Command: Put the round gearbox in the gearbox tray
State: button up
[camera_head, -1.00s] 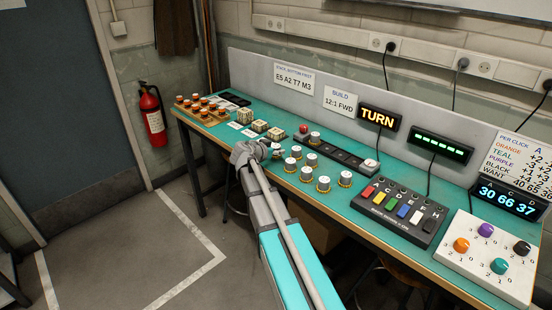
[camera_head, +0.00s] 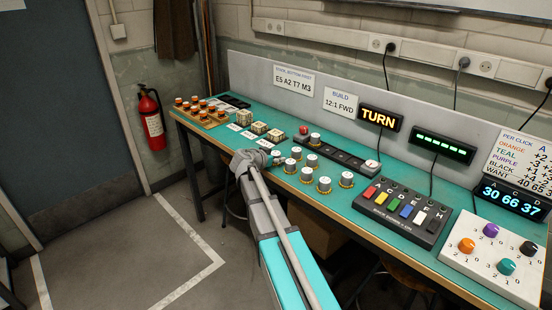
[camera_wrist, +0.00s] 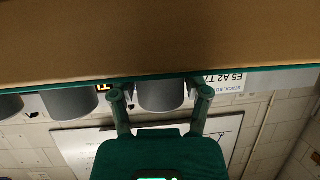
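Several round gearboxes, white-topped cylinders on brass-coloured bases, stand near the bench's front edge; one (camera_head: 324,184) is near the middle. Another (camera_head: 277,157) is right beside my gripper (camera_head: 258,158), which partly hides it. In the wrist view, which looks upside down, my gripper's two fingers (camera_wrist: 160,94) are spread. A grey cylinder (camera_wrist: 160,97) shows between them, with narrow gaps at its sides; I cannot tell whether it is touched. I cannot tell which holder is the gearbox tray; a long black tray (camera_head: 345,156) with a red button end lies behind the cylinders.
Boxy square units (camera_head: 258,127) stand left of the cylinders. A rack of orange-topped parts (camera_head: 200,118) is at the far left. A button box (camera_head: 400,210) and a white knob panel (camera_head: 492,268) occupy the right of the bench. The board (camera_head: 300,90) closes the back.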

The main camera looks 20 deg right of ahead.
jog(key=shift+o, duration=1.2)
jog(key=p+v, duration=0.5)
jog(key=v, duration=0.8)
jog(key=shift+a, duration=0.5)
jog(key=shift+s+f, duration=0.1)
